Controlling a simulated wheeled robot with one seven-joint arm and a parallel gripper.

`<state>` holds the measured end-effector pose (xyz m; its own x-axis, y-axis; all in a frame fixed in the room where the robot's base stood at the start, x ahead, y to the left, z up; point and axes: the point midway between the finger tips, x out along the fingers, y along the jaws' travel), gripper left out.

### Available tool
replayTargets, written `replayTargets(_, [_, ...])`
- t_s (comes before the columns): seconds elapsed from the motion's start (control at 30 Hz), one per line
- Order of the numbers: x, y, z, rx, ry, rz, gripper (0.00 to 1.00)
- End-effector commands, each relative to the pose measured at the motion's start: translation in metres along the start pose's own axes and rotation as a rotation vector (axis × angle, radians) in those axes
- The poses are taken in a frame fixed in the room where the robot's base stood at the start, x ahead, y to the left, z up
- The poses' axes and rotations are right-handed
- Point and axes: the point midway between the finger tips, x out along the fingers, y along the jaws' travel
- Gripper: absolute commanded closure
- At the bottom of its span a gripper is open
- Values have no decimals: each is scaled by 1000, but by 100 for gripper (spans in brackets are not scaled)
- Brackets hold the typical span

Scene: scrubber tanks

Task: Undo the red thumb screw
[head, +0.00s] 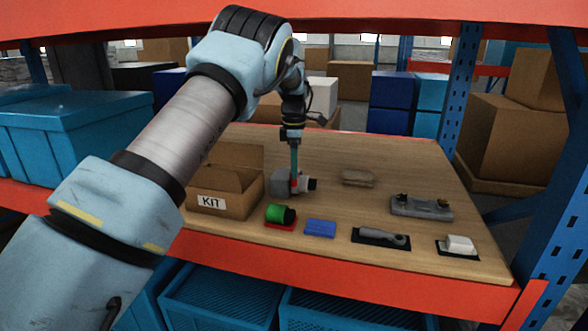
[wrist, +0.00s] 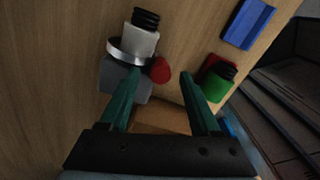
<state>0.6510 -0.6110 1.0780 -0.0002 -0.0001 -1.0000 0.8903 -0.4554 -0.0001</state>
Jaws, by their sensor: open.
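The red thumb screw (wrist: 161,70) sits at the side of a silver ring clamp (wrist: 128,54). The clamp goes around a white fitting (wrist: 140,40) with a black threaded end, joined to a grey block (wrist: 122,78). In the head view the assembly (head: 281,184) lies on the wooden table, its screw mostly hidden by my fingers. My gripper (wrist: 161,74) is open and points down at the assembly. The screw shows between the two green fingertips, nearer the left one. I cannot tell whether either finger touches it.
An open KIT box (head: 235,202) stands close on the left. In front lie a green-and-black part (head: 277,214), a blue block (head: 320,228), a grey tool (head: 385,238) and a white block (head: 460,243). A grey part (head: 420,208) and a tan block (head: 357,177) lie right.

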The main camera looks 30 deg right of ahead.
Motion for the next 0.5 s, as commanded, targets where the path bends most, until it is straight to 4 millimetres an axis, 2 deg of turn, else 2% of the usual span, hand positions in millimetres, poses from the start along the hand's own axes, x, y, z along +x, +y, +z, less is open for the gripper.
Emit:
replayTargets(0.3, [-48,1,0,-1,0,4,36])
replayTargets(0.5, [-66,0,0,-1,1,2,36])
